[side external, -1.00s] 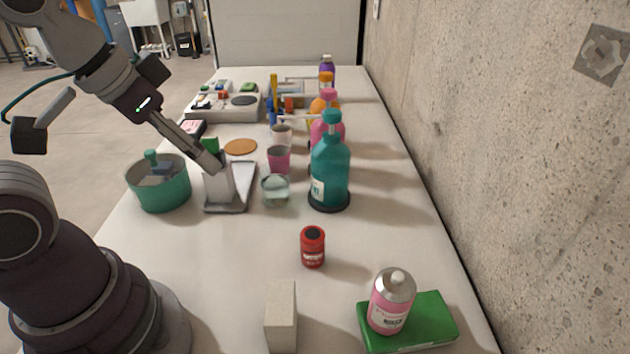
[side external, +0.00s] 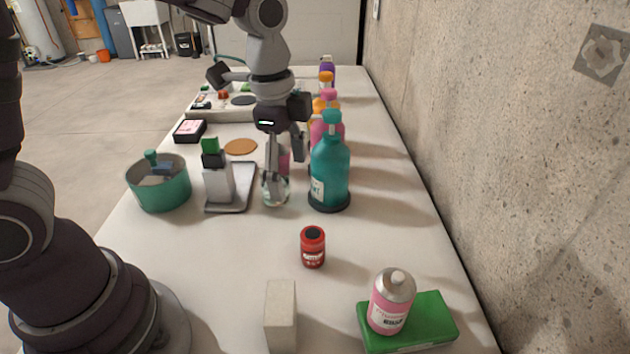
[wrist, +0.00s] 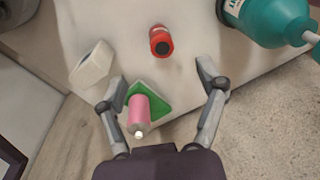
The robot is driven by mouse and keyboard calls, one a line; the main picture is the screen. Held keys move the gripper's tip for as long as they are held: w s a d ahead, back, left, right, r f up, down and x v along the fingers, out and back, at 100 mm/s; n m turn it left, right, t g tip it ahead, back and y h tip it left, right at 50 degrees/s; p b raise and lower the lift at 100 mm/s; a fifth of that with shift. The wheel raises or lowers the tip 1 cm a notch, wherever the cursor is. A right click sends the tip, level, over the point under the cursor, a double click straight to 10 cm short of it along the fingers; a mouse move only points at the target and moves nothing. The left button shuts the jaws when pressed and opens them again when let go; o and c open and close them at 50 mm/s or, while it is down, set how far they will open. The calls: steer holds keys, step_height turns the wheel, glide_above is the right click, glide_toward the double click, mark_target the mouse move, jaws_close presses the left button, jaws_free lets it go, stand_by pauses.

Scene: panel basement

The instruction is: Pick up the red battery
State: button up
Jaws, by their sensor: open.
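The red battery (side external: 312,247) is a short red cylinder with a dark top. It stands upright on the white table, in front of the teal pump bottle. In the wrist view the battery (wrist: 160,41) is at the upper middle, beyond and between my fingers. My gripper (side external: 284,200) is open and empty, pointing down over the table beside the teal bottle, farther back than the battery. In the wrist view my gripper (wrist: 166,105) shows its two fingers spread wide, with nothing between the tips touching them.
The teal pump bottle (side external: 330,175) stands close to my gripper's right. A pink bottle (side external: 391,303) stands on a green box (side external: 436,318) at the front right. A pale block (side external: 281,315) is at the front. A green pot (side external: 158,190) is at left. The concrete wall borders the right.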

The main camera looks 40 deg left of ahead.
mark_target(312, 233)
steer(key=f+m, duration=0.1)
steer(key=w+d+f+m, duration=0.1)
steer(key=f, duration=0.1)
steer(key=f+m+g, duration=0.1)
steer(key=shift+w+d+f, duration=0.2)
steer(key=shift+w+f, duration=0.1)
steer(key=shift+f, duration=0.05)
steer(key=f, duration=0.9)
steer(key=shift+w+d+f, duration=0.15)
steer(key=shift+d+f, duration=0.15)
steer(key=shift+d, duration=0.1)
steer(key=shift+c, duration=0.3)
jaws_close()
